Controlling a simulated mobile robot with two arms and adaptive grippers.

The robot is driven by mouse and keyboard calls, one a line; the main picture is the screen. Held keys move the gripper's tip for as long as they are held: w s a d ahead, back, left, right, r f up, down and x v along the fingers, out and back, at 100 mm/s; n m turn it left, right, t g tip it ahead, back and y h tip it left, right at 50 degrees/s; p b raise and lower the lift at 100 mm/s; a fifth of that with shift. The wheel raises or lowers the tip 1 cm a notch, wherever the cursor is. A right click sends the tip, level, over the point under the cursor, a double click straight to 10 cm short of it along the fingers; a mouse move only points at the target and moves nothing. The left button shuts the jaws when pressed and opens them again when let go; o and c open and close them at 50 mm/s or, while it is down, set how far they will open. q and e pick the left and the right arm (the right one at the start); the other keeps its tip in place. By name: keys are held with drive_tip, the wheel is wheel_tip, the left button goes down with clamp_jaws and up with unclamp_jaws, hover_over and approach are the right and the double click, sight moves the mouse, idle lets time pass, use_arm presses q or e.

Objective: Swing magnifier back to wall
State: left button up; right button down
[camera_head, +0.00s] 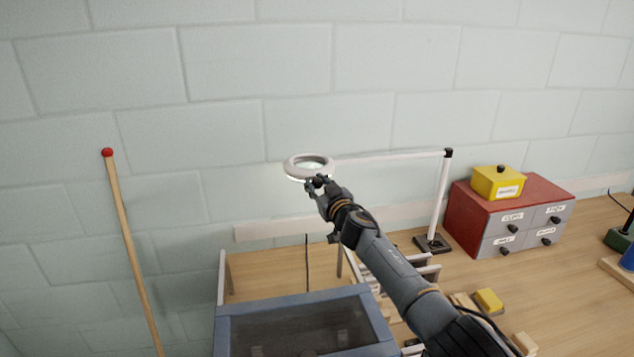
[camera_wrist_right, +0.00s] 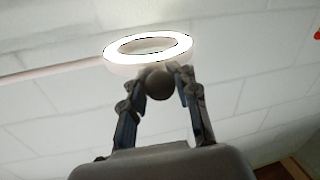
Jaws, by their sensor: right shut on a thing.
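The magnifier (camera_head: 309,166) is a white ring-shaped lamp head on a thin white arm (camera_head: 390,157). The arm runs right to a white upright post (camera_head: 440,200) with a black joint on top and a dark base on the table. The ring is close to the wall (camera_head: 230,130). My right gripper (camera_head: 316,182) is at the ring's front lower edge, shut on a dark round knob (camera_wrist_right: 160,84) below the ring. In the right wrist view the ring (camera_wrist_right: 148,45) is lit white above the fingers. My left gripper is not in view.
A red cabinet (camera_head: 470,213) with grey labelled drawers and a yellow box (camera_head: 498,182) on top stands right of the post. A wooden pole (camera_head: 132,245) with a red tip leans at left. A blue-grey framed dark panel (camera_head: 300,330) is in front. A yellow block (camera_head: 488,300) lies on the table.

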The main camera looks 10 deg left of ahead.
drive_tip(key=shift+r, duration=0.15)
drive_tip(key=c, duration=1.5)
unclamp_jaws()
drive_tip(key=o, duration=0.4)
drive_tip(key=shift+a, duration=0.1)
drive_tip(key=shift+o, duration=0.4)
drive_tip(key=shift+w+a, duration=0.1)
drive_tip(key=shift+w, duration=0.05)
